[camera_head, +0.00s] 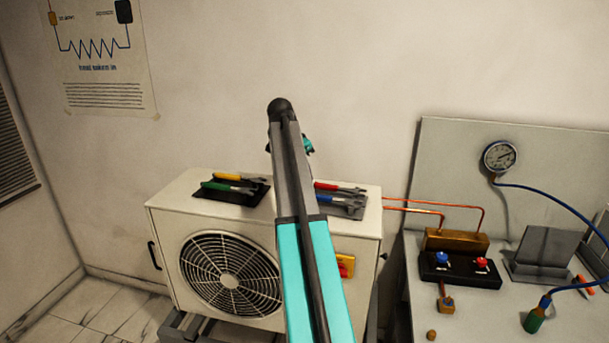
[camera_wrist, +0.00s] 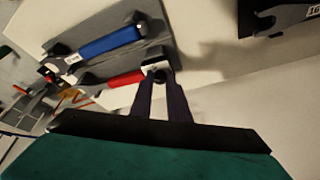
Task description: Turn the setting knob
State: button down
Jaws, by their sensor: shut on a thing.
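My gripper (camera_wrist: 160,82) is shut in the wrist view, its dark fingers closing on the dark, light-marked end of a red-handled tool (camera_wrist: 112,82). That tool also shows in the head view (camera_head: 328,187), at the grey mat on the white fan unit. My arm hides the gripper's fingertips in the head view. At right, a black block carries a blue knob (camera_head: 442,258) and a red knob (camera_head: 481,263). I cannot tell which is the setting knob. My gripper is well left of both.
A blue-handled tool (camera_wrist: 110,43) lies beside the red one. Green- and yellow-handled tools lie on a dark mat (camera_head: 215,194) at left. A round gauge (camera_head: 499,156), copper pipes (camera_head: 455,206), a blue hose (camera_head: 550,192) and a grey stand (camera_head: 543,250) are at right.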

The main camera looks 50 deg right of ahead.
dwell(0.4)
jog(key=c, duration=1.7)
grip_release()
jog(key=shift+o, duration=0.2)
jog(key=shift+r, duration=0.1)
jog(key=shift+w+a+r, duration=0.1)
jog(key=shift+a+r, duration=0.1)
jog(key=shift+r, duration=0.25)
jog(key=b+v, duration=0.3)
jog(key=v, duration=0.9)
jog(key=shift+a+r, duration=0.15)
jog(key=shift+r, duration=0.1)
jog(key=shift+r, duration=0.1)
